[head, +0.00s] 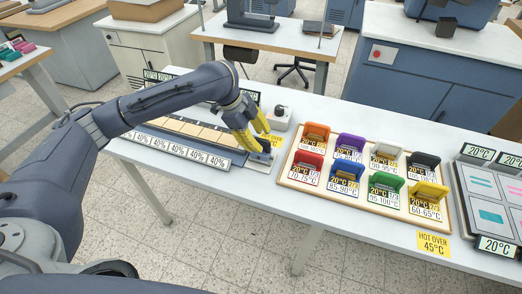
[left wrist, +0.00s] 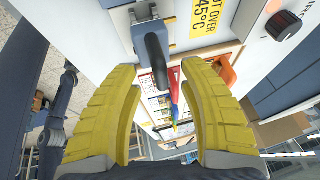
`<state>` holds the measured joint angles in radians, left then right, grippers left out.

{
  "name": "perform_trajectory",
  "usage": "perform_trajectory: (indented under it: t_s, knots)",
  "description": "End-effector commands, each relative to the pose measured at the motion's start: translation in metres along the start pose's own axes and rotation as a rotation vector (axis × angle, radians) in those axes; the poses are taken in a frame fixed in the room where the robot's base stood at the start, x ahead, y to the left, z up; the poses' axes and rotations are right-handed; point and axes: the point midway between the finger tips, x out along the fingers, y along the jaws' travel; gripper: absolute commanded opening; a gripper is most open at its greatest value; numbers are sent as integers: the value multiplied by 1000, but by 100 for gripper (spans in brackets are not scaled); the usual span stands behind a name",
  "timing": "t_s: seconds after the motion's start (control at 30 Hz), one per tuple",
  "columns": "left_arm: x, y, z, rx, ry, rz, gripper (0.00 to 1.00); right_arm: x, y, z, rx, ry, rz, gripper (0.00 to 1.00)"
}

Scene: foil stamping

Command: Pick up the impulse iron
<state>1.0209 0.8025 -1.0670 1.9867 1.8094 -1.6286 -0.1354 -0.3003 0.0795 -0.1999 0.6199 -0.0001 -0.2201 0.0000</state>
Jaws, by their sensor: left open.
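The impulse iron appears to be the dark grey handled tool (head: 263,157) on a pale plate at the right end of the strip of panels, in the head view. In the left wrist view its curved dark handle (left wrist: 156,58) shows between and beyond the fingertips. My left gripper (head: 262,138) has yellow fingers and is just above the tool, pointing down. It is open and empty, and the fingers (left wrist: 164,75) stand apart on either side of the handle in the left wrist picture. Whether they touch it cannot be told. My right gripper is not in view.
A wooden-edged tray (head: 290,178) with several coloured, temperature-labelled handled pieces lies right of the tool. A box with a dark knob (head: 279,118) stands behind. Panels with 40% labels (head: 185,148) lie left. A yellow "hot over 45°C" sign (head: 433,245) is at the front right.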

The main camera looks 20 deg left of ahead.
Motion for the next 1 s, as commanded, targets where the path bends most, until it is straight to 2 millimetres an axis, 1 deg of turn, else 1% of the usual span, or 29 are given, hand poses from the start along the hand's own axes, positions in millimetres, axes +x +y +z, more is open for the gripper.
perform_trajectory:
  t_s: [0.03, 0.17, 0.43, 0.47, 0.83, 1.0]
  knots:
    - [5, 0, 0, 0, 1, 1, 42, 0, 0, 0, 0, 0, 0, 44]
    - [13, 0, 0, -1, 0, 0, 42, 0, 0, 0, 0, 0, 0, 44]
    - [14, 0, 0, 0, 0, -1, 42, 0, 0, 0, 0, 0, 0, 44]
    - [14, 0, 0, 0, 0, -1, 44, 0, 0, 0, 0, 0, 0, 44]
    - [14, 0, 0, 0, 0, -1, 1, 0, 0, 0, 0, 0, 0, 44]
    - [14, 0, 0, 0, -1, 0, 0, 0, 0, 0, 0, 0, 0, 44]
